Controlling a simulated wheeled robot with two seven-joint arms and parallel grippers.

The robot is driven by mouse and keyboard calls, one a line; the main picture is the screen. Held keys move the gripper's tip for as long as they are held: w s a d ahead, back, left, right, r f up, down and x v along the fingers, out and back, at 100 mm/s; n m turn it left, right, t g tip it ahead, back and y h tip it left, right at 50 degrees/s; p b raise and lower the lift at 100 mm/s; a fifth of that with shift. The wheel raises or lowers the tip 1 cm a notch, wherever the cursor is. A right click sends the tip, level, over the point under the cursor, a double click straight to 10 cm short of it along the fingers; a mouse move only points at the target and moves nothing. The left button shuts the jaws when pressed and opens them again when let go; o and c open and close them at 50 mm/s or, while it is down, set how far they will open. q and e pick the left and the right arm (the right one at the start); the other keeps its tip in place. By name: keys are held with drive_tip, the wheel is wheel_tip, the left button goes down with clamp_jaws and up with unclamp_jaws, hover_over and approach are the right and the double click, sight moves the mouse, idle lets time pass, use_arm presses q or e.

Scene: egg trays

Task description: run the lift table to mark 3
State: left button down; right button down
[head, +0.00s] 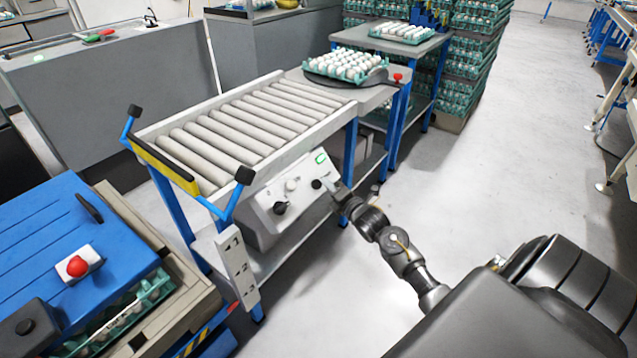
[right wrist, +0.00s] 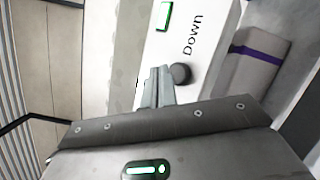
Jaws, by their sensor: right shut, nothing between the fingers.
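A white control panel (head: 298,190) is fixed under the front side of the roller table. It carries a green-framed display (head: 320,158), a pale button (head: 291,185), a black knob (head: 280,207) and a dark round button (head: 316,184). In the right wrist view the dark button (right wrist: 181,73) sits beside the word "Down", with the green-framed display (right wrist: 165,15) near it. My right gripper (right wrist: 160,78) is shut and empty, its tips right beside the dark button; I cannot tell whether they touch. In the head view it (head: 332,184) reaches the panel's right end. My left gripper is out of view.
The roller table (head: 235,125) has a turntable with an egg tray (head: 345,65) at its far end. A blue machine (head: 80,250) with a red button stands at lower left. The floor at right is clear.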

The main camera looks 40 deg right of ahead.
drive_tip(key=s+r+p, duration=0.1)
drive_tip(key=s+d+r+p, duration=0.1)
drive_tip(key=s+r+p, duration=0.1)
idle(0.4)
idle(0.7)
